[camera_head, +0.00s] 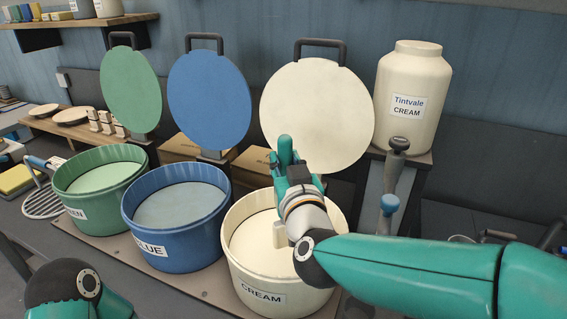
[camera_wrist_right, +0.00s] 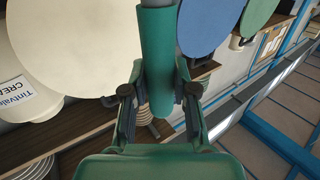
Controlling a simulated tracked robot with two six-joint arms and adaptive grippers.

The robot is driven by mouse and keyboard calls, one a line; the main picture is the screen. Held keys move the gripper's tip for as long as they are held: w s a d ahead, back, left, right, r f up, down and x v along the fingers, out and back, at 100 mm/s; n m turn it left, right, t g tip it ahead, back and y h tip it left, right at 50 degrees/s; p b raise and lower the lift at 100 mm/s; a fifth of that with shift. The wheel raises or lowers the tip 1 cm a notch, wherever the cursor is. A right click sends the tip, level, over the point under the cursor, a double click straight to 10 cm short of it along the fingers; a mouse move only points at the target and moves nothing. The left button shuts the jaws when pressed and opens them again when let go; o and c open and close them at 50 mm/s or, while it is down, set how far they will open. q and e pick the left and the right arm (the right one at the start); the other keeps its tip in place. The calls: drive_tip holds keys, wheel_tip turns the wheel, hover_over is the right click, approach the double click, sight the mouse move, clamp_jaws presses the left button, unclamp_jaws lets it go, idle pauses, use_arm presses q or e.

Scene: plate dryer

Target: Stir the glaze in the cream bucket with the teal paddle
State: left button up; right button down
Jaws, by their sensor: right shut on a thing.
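The cream bucket (camera_head: 262,293), labelled CREAM, stands open with pale glaze (camera_head: 255,245) in it. My right gripper (camera_head: 287,165) is above its back part, and my forearm covers its right side. In the right wrist view, the gripper (camera_wrist_right: 157,98) is shut on the upright teal handle of the paddle (camera_wrist_right: 157,50). The handle top (camera_head: 285,146) sticks up above the gripper in the head view. A small pale piece below my wrist may be part of the paddle; I cannot tell. The paddle's lower end is hidden. My left gripper is out of view.
Blue (camera_head: 165,245) and green (camera_head: 85,200) buckets stand to the left. Round cream (camera_head: 318,115), blue (camera_head: 210,100) and green (camera_head: 130,88) lids stand upright behind.

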drive_tip(key=shift+r+p, duration=5.25)
drive_tip(key=shift+r, duration=0.9)
drive_tip(key=shift+f, duration=0.1)
